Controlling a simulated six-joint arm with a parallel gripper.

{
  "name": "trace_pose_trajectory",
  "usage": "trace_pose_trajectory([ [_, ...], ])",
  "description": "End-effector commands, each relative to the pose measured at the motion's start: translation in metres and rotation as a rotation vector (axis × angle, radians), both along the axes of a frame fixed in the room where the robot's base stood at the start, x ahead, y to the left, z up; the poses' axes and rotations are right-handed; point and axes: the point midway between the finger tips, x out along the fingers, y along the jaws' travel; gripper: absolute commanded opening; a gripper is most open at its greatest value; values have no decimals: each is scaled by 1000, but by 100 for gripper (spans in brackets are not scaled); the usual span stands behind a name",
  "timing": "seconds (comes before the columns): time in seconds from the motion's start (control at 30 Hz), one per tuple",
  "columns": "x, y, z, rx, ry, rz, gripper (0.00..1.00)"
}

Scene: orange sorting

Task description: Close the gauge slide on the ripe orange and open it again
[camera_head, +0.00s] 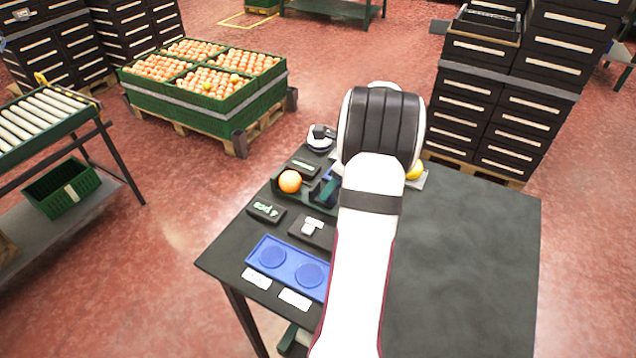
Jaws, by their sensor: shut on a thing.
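The ripe orange (290,181) sits in the left part of a dark green gauge (317,205) on the dark table. A dark green upright piece of the gauge, apparently its slide (329,191), stands to the right of the orange, with a visible space between them. A small blue part shows just behind that piece. My white arm covers the right end of the gauge. My gripper is hidden behind the arm, so its fingers and their hold on the slide cannot be seen.
A blue tray (291,249) with two round recesses lies at the front left, with white labels before it. Small dark blocks flank the gauge. A round white device (320,138) stands behind. A yellow fruit (414,171) shows right of my arm. The table's right side (470,250) is clear.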

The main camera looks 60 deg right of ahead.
Motion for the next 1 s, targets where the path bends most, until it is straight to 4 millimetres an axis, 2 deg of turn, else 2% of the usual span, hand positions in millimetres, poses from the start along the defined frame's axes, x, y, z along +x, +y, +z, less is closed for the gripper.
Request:
trace_pose_trajectory([
  [0.03,-9,0,1,0,-1,-4,0],
  [0.17,-22,0,1,-1,-2,-2,0],
  [0.47,-25,0,0,-1,2,0,0],
  [0.5,-25,0,0,-1,1,0,35],
  [0.63,-24,0,0,-1,1,0,57],
  [0.9,-24,0,1,-1,0,0,57],
  [1.0,-26,-1,9,-3,-1,0,57],
])
